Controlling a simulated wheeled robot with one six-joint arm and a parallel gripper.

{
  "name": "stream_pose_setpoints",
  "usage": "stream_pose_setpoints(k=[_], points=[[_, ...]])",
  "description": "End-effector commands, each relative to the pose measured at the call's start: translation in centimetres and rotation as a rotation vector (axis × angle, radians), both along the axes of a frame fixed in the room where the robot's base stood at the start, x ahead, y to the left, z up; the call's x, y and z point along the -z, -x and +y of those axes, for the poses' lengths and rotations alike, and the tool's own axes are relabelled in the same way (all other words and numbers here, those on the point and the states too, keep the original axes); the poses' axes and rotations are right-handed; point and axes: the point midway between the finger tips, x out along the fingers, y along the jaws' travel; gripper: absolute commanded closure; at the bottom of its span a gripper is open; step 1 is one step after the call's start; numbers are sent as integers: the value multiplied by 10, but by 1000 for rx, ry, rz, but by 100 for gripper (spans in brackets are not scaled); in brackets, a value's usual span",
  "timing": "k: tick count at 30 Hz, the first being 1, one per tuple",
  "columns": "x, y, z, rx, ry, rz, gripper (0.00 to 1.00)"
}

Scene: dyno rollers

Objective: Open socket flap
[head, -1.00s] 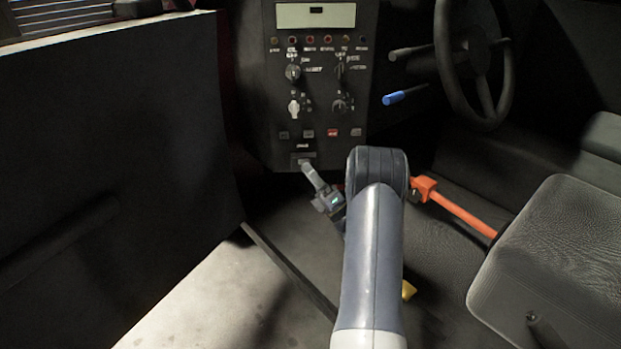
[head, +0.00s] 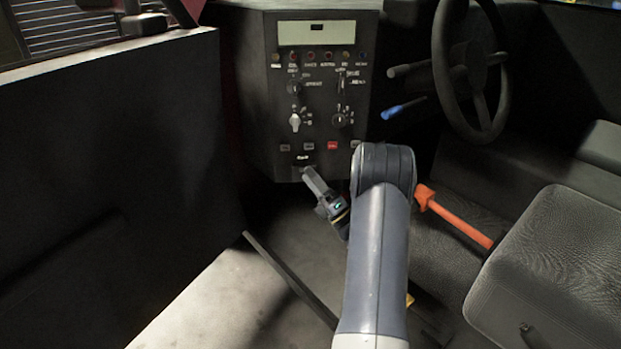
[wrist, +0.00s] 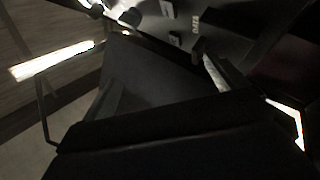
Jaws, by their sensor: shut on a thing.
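The dark control panel (head: 318,95) stands in front of me in the head view. The socket with its small flap (head: 303,161) is at the panel's lower edge, under a white label. My gripper (head: 307,172) reaches up from below with its fingertips at this flap and is shut on it. The fingertips cover part of the flap, so how far it is open cannot be told. The wrist view is very dark; my gripper's body fills its lower middle, and part of the panel (wrist: 180,25) shows at the top.
Several knobs and small buttons, one red (head: 333,146), sit above the socket. A blue-tipped lever (head: 400,109) and the steering wheel (head: 470,65) are to the right. An orange lever (head: 460,219) and a seat (head: 560,260) are at lower right. A dark door panel (head: 110,150) stands at left.

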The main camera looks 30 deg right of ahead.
Motion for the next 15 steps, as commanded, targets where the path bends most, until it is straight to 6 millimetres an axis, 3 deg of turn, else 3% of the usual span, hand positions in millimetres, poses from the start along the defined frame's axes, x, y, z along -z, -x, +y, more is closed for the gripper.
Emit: stream_pose_setpoints(k=[1,5,7,15], points=[[-11,7,-4,8,9,-29,26],[-11,16,-6,10,7,-29,29],[-10,21,-8,11,8,-28,71],[-7,39,-9,7,2,-19,71]])
